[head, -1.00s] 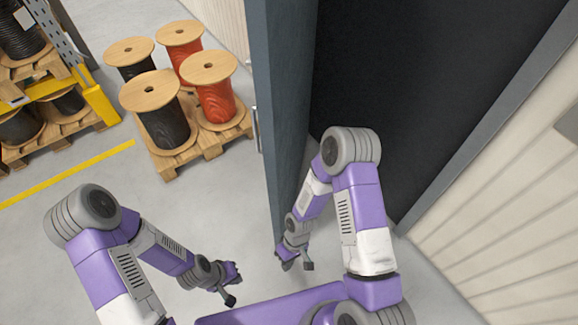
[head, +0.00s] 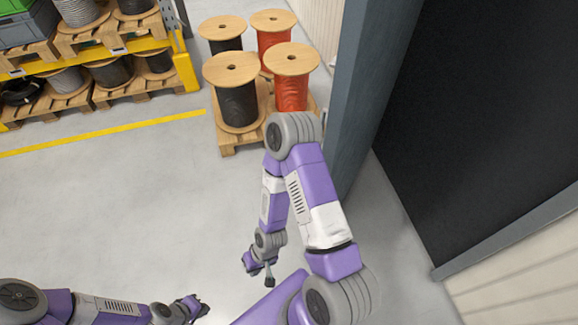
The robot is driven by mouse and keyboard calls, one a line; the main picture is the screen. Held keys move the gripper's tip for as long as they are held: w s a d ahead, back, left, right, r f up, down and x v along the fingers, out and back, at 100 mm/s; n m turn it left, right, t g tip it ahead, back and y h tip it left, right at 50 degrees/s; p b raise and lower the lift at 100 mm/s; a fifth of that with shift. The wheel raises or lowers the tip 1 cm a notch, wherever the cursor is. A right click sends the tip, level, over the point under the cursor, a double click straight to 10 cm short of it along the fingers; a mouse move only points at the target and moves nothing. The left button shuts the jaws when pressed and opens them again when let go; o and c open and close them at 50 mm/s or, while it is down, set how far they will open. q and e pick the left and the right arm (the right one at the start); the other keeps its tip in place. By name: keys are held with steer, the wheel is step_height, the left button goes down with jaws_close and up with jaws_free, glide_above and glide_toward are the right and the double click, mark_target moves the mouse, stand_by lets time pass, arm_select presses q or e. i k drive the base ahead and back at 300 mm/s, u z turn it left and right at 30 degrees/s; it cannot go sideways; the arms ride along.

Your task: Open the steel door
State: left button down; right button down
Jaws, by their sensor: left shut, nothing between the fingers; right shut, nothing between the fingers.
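The blue-grey steel door (head: 365,80) stands swung open, seen from above and nearly edge-on, right of the picture's middle. To its right is the dark doorway (head: 465,100). My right gripper (head: 258,270) is shut and empty, low over the floor, left of the door and apart from it. My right forearm overlaps the door's lower part in the picture. My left gripper (head: 198,308) is shut and empty near the bottom edge, further from the door. The door's handle is not clear in this view.
Wooden cable reels with black and orange cable (head: 238,100) stand on a pallet (head: 228,138) beyond the door. A yellow rack (head: 185,70) with more reels is at upper left. A yellow floor line (head: 110,131) crosses the left. The grey floor (head: 100,210) between is clear.

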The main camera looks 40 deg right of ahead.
mark_target(374, 35)
steer(key=u, duration=0.7)
steer(key=k, duration=0.75)
steer(key=z, duration=1.65)
steer(key=i, duration=0.5)
steer(key=u, duration=0.1)
